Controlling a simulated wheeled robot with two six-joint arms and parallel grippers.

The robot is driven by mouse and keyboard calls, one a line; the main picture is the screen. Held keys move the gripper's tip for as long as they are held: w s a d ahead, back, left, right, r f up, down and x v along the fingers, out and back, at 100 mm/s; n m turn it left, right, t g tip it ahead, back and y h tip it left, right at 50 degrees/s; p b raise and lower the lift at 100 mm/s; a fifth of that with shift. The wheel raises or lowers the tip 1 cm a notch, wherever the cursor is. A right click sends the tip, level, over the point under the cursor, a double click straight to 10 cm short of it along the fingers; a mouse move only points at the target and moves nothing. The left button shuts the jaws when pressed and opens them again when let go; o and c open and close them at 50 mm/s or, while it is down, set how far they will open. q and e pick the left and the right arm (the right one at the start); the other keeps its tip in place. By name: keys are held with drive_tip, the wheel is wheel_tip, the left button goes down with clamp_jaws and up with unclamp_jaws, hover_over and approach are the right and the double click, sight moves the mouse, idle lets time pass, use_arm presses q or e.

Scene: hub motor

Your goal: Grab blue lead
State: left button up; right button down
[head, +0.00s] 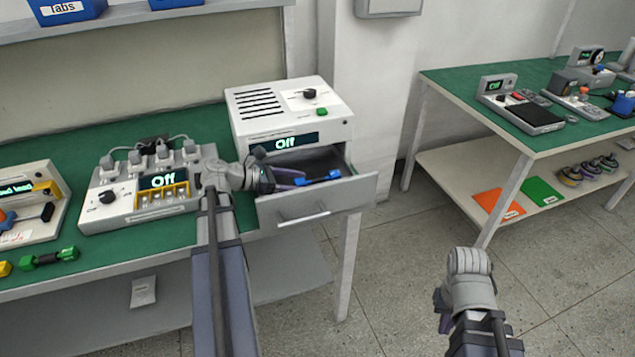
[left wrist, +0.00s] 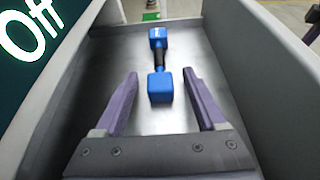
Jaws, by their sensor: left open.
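The blue lead (head: 319,178) lies in the open drawer (head: 318,206) of the white device marked Off. In the left wrist view the blue lead (left wrist: 160,66) has two blue ends joined by a black middle, and it lies on the metal drawer floor (left wrist: 198,62). My left gripper (head: 287,181) reaches into the drawer from the left. In the left wrist view its purple fingers (left wrist: 160,100) are open, with the near blue end close to the gap between their tips. My right arm (head: 468,285) shows at the lower right over the floor, and its fingers are hidden.
The white device (head: 290,110) stands above the drawer, whose walls rise close on both sides of my left gripper. A grey unit with several plugs (head: 150,185) stands to its left. Another bench (head: 450,85) stands to the right.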

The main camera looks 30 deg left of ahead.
use_arm(q)
clamp_jaws()
idle(0.4)
drive_tip(key=shift+r, duration=0.15)
wheel_tip(320, 180, up, 10)
drive_tip(key=p, duration=1)
